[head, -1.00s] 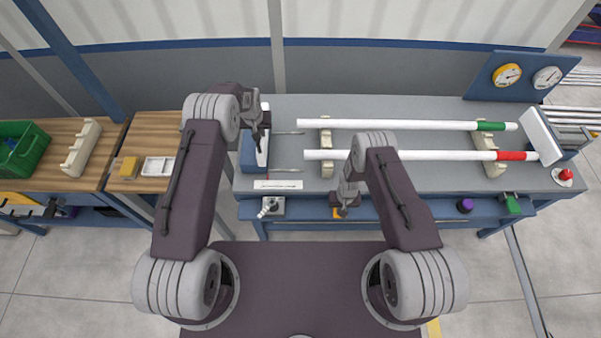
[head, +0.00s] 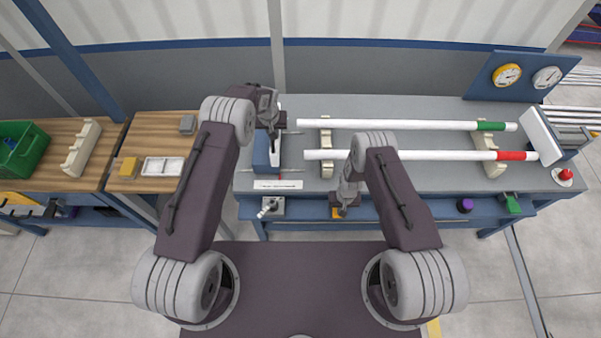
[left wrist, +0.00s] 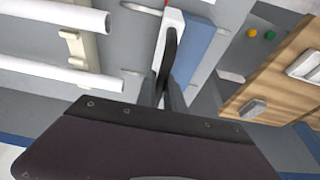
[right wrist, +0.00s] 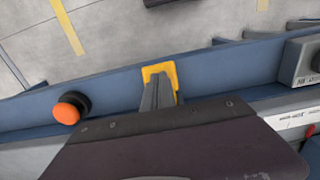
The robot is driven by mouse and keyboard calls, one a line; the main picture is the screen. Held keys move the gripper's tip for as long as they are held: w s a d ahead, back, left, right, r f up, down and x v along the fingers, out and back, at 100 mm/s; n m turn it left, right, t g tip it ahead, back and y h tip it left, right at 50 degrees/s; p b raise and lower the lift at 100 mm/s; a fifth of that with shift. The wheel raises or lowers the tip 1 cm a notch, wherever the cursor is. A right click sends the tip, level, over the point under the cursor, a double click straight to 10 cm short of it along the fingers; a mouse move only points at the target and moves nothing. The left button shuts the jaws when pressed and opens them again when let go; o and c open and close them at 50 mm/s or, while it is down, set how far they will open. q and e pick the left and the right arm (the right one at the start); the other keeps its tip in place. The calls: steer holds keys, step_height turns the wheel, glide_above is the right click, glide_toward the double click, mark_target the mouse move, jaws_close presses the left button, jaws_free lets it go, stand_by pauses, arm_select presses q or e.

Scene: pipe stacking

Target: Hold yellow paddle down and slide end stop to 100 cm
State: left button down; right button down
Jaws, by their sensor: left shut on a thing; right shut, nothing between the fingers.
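The end stop (head: 261,150), a blue block with a white face, sits on thin rods left of the two white pipes. It also shows in the left wrist view (left wrist: 191,52). My left gripper (head: 270,128) is shut on its upper part; its fingers (left wrist: 168,75) hide the exact contact. A white scale strip (head: 278,184) lies at the bench front; its marks are too small to read. The yellow paddle (right wrist: 161,69) is on the blue front rail. My right gripper (right wrist: 158,94) is shut and empty, its fingertips over the paddle, apparently touching it. In the head view, the right gripper (head: 343,205) partly covers the paddle.
Two white pipes, one green-banded (head: 400,124) and one red-banded (head: 420,155), lie on cream supports (head: 326,136) to the right. A wooden table (head: 130,184) stands left.

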steer(key=shift+w, duration=0.1)
arm_select(q)
steer(key=shift+d, duration=2.15)
arm_select(e)
steer(key=shift+d+r, duration=0.1)
steer(key=shift+r, duration=1.9)
arm_select(q)
steer(key=c, duration=1.5)
jaws_free()
steer(key=o, duration=0.3)
steer(key=shift+w+f, duration=0.1)
steer(key=shift+o, duration=0.2)
steer(key=shift+w, duration=0.1)
arm_select(e)
steer(key=shift+w+f, duration=0.1)
